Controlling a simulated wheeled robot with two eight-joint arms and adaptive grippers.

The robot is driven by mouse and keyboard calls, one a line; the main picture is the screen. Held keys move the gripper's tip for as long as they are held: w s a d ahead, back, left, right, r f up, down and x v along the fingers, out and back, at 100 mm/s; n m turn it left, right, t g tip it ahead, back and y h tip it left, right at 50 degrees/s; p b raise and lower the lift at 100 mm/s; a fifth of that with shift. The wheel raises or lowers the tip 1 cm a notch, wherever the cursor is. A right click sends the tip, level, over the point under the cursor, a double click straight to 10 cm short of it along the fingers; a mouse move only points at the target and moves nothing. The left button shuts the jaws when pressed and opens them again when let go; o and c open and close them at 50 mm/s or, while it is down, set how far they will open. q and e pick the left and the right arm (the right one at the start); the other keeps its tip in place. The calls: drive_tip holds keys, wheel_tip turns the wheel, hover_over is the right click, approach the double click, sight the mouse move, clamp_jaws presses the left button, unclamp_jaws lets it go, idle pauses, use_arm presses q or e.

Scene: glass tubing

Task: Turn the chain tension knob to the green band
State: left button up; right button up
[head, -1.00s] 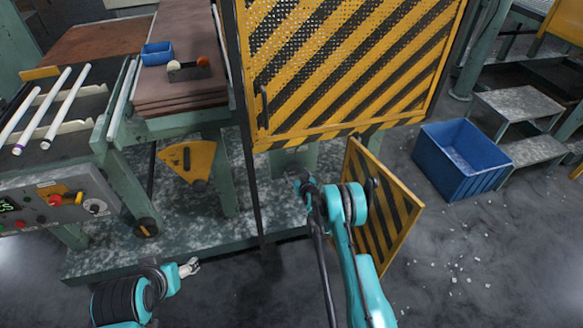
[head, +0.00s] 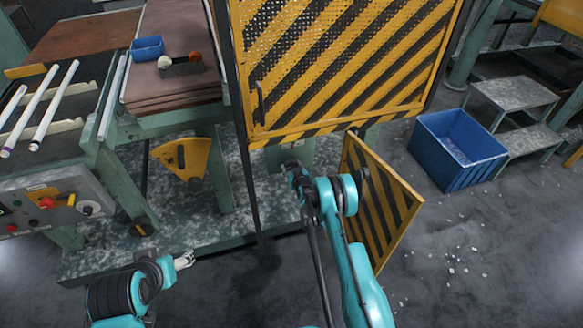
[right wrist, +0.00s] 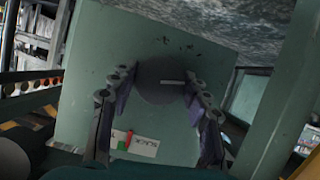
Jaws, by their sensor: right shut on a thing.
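The round dark knob (right wrist: 152,90) sits on a green panel (right wrist: 88,60) in the right wrist view. A pale pointer line on it lies nearly level, running to the right. A small label (right wrist: 147,143) below it has a green patch (right wrist: 116,137), a red mark and white parts with lettering. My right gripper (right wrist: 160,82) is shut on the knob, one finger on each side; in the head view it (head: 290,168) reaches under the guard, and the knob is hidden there. My left gripper (head: 184,260) hangs low at the left, away from the knob; its fingers are too small to judge.
A striped yellow guard (head: 340,60) hangs above my right gripper. An open striped door (head: 400,220) stands right beside my right arm. A blue bin (head: 458,150) is on the floor further right. The control panel (head: 60,205) is at the left.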

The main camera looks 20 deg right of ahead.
drive_tip(key=shift+n+h, duration=0.7)
drive_tip(key=shift+n, duration=0.4)
drive_tip(key=o, duration=1.2)
drive_tip(key=shift+c, duration=0.2)
wheel_tip(320, 180, up, 10)
drive_tip(key=shift+r, duration=0.1)
